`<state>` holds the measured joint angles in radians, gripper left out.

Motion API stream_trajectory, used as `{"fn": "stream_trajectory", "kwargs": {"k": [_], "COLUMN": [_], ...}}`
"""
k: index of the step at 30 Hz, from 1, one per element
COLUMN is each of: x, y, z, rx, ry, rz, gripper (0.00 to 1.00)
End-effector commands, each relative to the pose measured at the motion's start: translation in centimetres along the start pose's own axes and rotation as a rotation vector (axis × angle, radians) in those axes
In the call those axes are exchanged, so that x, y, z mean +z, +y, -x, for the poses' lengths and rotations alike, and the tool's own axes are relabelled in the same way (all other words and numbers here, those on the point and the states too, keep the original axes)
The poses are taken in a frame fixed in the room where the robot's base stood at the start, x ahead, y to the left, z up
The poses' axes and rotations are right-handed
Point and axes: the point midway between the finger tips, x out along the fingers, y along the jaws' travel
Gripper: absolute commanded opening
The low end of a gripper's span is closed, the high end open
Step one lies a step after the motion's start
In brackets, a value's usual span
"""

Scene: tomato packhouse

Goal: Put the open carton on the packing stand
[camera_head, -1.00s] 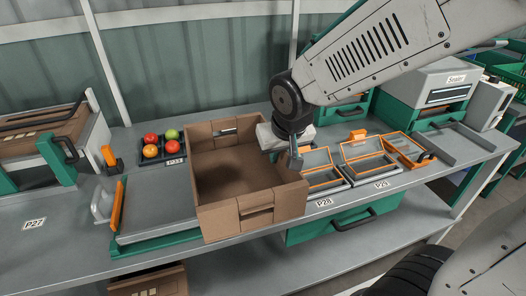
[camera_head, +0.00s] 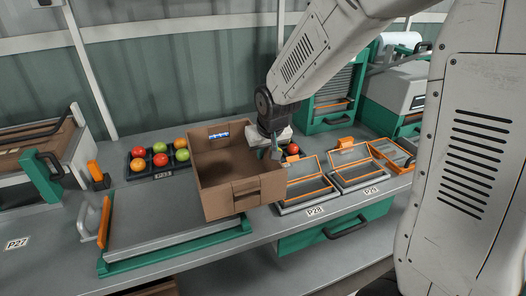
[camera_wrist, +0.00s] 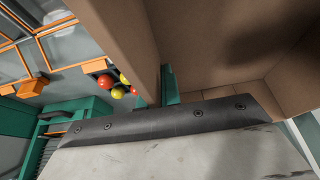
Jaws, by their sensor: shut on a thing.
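The open carton (camera_head: 243,197) is a brown, topless box, empty as far as I see. It appears raised, over the back right part of the grey plate with a green frame (camera_head: 165,225), which looks like the packing stand. Any gap beneath it is hard to judge. My gripper (camera_head: 276,153) is shut on the carton's right wall near the rim. In the wrist view, the carton's wall (camera_wrist: 125,28) runs up from the green fingers (camera_wrist: 170,87), with the carton's inside to the right.
A dark tray of tomatoes (camera_head: 131,168) stands left of the carton, by label P33. A red tomato (camera_head: 293,149) shows behind my gripper. Orange-rimmed trays (camera_head: 312,189) stand close on the right. An upright orange-edged part (camera_head: 105,222) borders the plate's left side.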

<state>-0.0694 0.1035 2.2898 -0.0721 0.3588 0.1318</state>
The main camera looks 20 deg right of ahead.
Motion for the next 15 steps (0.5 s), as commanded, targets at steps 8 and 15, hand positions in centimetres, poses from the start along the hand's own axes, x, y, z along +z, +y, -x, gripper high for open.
{"fn": "stream_trajectory", "kwargs": {"k": [8, 15], "x": [0.09, 0.37], "y": [-0.01, -0.01], "z": [-0.24, -0.92], "rx": [0.000, 0.000], "ry": [0.001, 0.000], "rz": [0.000, 0.000], "gripper": [0.00, 0.00]}}
